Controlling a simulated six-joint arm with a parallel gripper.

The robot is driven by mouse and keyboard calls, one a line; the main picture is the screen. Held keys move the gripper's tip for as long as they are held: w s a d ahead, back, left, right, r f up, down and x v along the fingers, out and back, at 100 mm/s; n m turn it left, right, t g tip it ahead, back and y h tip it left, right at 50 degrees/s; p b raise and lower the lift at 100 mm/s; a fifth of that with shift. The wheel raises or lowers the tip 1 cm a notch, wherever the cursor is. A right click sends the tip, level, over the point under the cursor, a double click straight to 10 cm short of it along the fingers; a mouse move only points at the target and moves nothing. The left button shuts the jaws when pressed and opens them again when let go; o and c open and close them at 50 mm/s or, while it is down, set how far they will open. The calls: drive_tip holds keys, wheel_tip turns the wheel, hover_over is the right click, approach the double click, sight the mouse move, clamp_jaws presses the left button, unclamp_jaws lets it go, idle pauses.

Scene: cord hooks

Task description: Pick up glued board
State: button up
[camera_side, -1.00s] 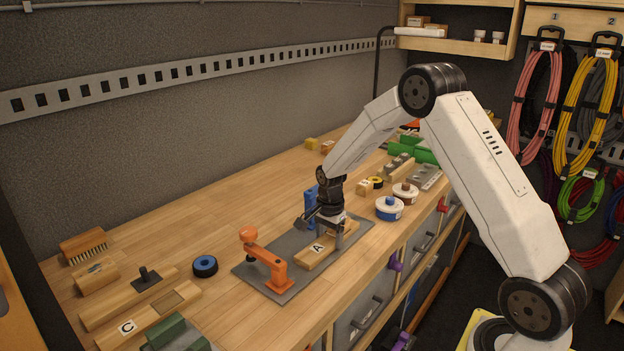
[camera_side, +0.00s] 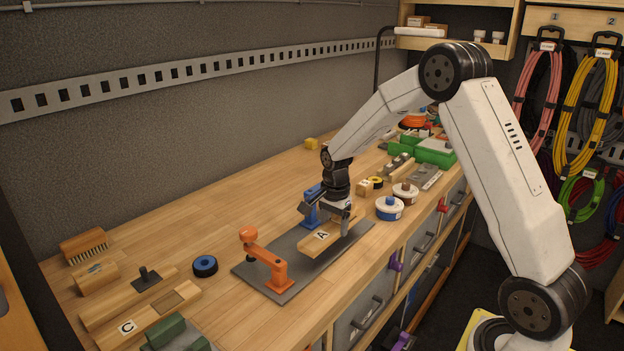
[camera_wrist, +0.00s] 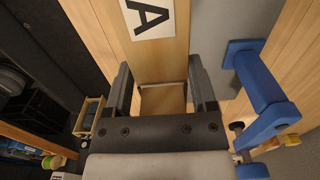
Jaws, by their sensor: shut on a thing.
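The board marked A (camera_side: 316,243) is light wood and is held a little above the grey mat (camera_side: 292,288). My gripper (camera_side: 345,222) is shut on its right end, seen in the side view. In the wrist view the board (camera_wrist: 120,38) with its white A label runs up between the two fingers of my gripper (camera_wrist: 163,95). A line crosses the board between the fingers, with a darker wood patch below it. The finger contact is partly hidden by the gripper body.
An orange clamp (camera_side: 270,262) stands on the mat's left part. A blue clamp (camera_side: 311,207) stands behind the board, close to my gripper; it also shows in the wrist view (camera_wrist: 262,90). White-and-blue spools (camera_side: 389,208) sit to the right. Board C (camera_side: 130,326) lies at front left.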

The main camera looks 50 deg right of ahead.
drive_tip(key=s+a+r, duration=0.3)
drive_tip(key=s+r, duration=0.5)
drive_tip(key=s, duration=0.4)
drive_tip(key=shift+a, duration=0.1)
idle(0.5)
